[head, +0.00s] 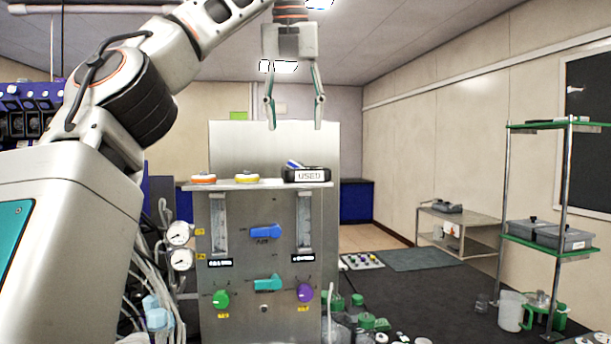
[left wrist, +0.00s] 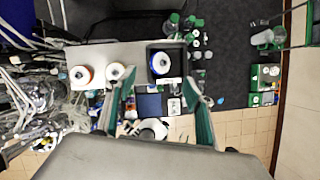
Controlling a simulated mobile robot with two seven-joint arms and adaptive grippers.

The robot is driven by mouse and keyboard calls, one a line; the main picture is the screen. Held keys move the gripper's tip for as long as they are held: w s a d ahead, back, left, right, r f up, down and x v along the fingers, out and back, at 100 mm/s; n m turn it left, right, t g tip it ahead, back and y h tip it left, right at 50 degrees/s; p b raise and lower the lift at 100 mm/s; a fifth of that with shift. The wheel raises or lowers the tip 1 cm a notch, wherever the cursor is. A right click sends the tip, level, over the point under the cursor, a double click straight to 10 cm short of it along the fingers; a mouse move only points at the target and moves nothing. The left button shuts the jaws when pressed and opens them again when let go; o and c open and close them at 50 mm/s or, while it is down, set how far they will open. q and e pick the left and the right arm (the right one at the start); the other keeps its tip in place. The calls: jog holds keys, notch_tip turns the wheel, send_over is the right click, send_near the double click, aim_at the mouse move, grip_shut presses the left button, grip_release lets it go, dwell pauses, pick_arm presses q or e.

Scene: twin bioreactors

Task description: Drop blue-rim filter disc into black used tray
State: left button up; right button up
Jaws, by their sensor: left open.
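The black used tray (head: 289,177) stands at the right end of the shelf and bears a white "USED" label. A white disc with a blue rim (head: 293,165) is in it, tilted, with its edge above the tray's rim. In the left wrist view the disc (left wrist: 161,63) lies within the outline of the black tray (left wrist: 182,54). My left gripper (head: 294,127) hangs fingers down above the tray, open and empty, clear of tray and disc. Its spread fingers (left wrist: 160,95) also show in the left wrist view. My right gripper is not in view.
An orange-rim disc (head: 204,179) and a yellow-rim disc (head: 247,179) lie on the shelf (head: 270,185) left of the tray. A tall metal panel (head: 228,140) rises behind the shelf. Gauges, knobs and tubing sit below. The shelf between yellow disc and tray is clear.

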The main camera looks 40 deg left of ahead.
pick_arm(q)
jog(key=shift+v, duration=2.2)
jog(key=shift+f, duration=0.1)
